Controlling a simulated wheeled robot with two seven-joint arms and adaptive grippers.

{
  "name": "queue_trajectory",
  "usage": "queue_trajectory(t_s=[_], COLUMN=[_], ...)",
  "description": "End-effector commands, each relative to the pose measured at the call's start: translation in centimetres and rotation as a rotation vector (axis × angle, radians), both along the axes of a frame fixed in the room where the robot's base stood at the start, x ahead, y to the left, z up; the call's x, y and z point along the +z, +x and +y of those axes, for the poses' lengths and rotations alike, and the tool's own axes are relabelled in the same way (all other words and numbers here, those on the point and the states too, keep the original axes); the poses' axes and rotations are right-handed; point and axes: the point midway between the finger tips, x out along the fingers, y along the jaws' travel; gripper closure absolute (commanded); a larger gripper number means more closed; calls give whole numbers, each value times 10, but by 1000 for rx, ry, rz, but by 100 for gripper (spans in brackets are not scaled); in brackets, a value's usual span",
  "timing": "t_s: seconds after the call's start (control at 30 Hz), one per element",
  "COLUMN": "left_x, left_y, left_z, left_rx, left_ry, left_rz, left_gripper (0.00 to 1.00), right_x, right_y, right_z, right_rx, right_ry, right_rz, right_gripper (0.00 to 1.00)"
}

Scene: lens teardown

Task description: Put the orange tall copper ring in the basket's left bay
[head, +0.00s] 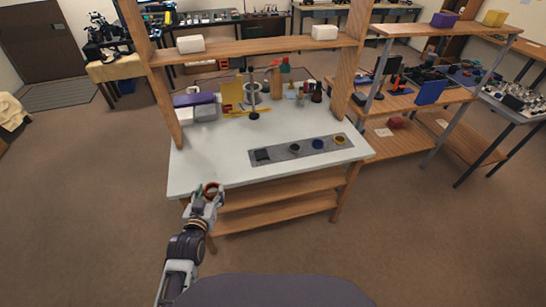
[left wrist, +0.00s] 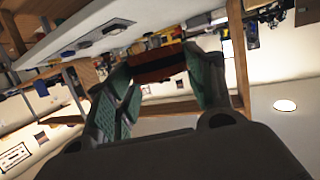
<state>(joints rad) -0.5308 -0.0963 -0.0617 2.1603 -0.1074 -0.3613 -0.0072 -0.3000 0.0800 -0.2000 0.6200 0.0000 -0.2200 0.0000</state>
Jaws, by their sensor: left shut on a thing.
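My left gripper (head: 209,190) is shut on the orange copper ring (head: 211,187), just off the table's front left edge. In the left wrist view the ring (left wrist: 158,65) shows as a reddish-orange band with a dark stripe, between the two green-padded fingers of the left gripper (left wrist: 160,72). My right gripper is not in view. I cannot make out a basket with bays in either view.
The white table (head: 215,155) has a grey strip (head: 275,155) with several small round parts at the front right. Boxes (head: 195,108) and tools stand at the back. Wooden posts (head: 155,80) rise at its sides. The front left tabletop is clear.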

Motion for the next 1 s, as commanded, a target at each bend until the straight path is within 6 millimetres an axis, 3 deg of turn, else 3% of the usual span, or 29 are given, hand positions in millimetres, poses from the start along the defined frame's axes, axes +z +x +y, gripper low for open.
queue_trajectory(t_s=[0.1, 0.5, 1.0], left_x=[-14, -37, -48], left_y=[0, 0, 52], left_z=[0, 0, -23], left_rx=[0, 0, -55], left_ry=[0, 0, -20], left_rz=[-1, 0, -7], left_gripper=[72, 72, 72], right_x=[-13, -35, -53], right_y=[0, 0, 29], right_z=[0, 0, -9], right_rx=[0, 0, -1], right_ry=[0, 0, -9], right_rz=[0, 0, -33], right_gripper=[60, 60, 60])
